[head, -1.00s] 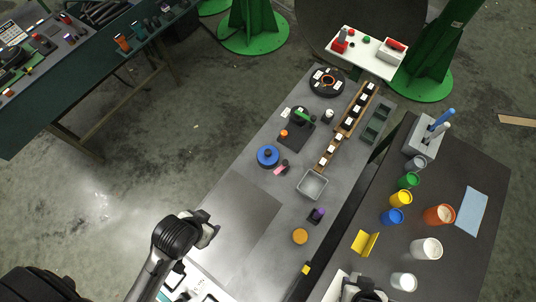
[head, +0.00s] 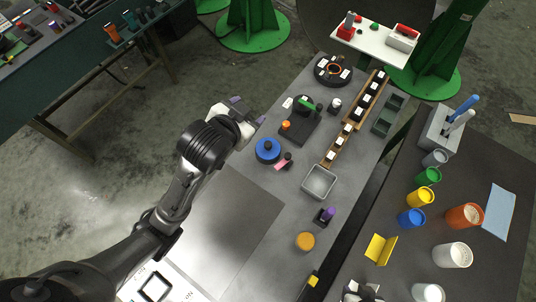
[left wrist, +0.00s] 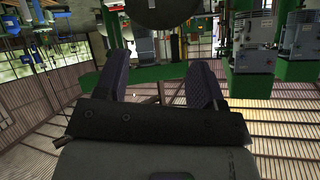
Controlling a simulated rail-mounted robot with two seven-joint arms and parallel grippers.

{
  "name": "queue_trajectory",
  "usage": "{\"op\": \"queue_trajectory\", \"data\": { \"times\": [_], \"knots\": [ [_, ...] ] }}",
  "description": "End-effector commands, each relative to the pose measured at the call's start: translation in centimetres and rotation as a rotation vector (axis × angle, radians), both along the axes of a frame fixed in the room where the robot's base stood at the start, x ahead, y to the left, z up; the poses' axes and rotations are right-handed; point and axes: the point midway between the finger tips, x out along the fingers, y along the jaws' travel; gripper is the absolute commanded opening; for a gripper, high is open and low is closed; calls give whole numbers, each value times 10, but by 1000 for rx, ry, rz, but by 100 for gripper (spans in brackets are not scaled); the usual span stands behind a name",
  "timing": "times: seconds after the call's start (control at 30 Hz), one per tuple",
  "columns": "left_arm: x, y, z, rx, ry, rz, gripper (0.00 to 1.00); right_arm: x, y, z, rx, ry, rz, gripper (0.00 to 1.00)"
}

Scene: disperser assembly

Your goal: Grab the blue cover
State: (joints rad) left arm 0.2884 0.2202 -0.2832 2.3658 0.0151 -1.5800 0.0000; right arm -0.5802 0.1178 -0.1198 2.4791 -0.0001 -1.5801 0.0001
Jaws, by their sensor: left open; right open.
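The blue cover (head: 267,150) is a round blue disc with a dark knob, lying flat on the grey table. My left gripper (head: 248,109) is open and empty, above the table's left edge, up and left of the cover and apart from it. In the left wrist view, its two dark fingers (left wrist: 160,82) stand wide apart with nothing between them; the cover does not show there.
A pink-and-black piece (head: 284,162) lies close to the cover's right. An orange-capped piece (head: 285,126) and a black stand with a green part (head: 304,118) are behind it. A grey tray (head: 319,182) stands to the right.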

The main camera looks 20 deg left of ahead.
Motion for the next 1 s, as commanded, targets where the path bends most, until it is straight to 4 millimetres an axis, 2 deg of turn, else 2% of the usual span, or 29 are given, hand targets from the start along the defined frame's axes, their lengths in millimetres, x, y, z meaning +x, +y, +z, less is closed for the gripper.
{"op": "queue_trajectory", "data": {
  "times": [0.03, 0.2, 0.33, 0.47, 0.53, 0.67, 0.7, 0.8, 0.9, 1.0],
  "knots": [
    [19, -7, -5, 26, -34, -25, 63, 0, 0, -25, 1, 0, 0, 43],
    [72, -32, 1, 117, -58, -104, 63, 0, 1, -63, 1, -1, -1, 43],
    [106, -44, -8, 176, -1, -141, 63, 0, 1, -86, 1, -1, -1, 43],
    [137, -47, -35, 188, 131, -126, 63, 0, 0, -104, 1, -1, -1, 43],
    [149, -44, -57, 173, 227, -95, 63, 0, 0, -108, 0, -1, 0, 43],
    [157, -32, -116, 106, 462, 7, 63, 0, -1, -107, -2, 0, 2, 43],
    [156, -27, -138, 78, 545, 54, 63, 0, -1, -106, -3, 0, 2, 43],
    [148, -15, -188, -24, 750, 215, 63, 0, -1, -106, -4, -2, 4, 43],
    [139, -7, -214, -150, 898, 397, 63, 0, -1, -106, -5, -2, 5, 43],
    [130, -7, -220, -256, 976, 545, 63, 0, -2, -106, -5, -2, 5, 43]
  ]
}}
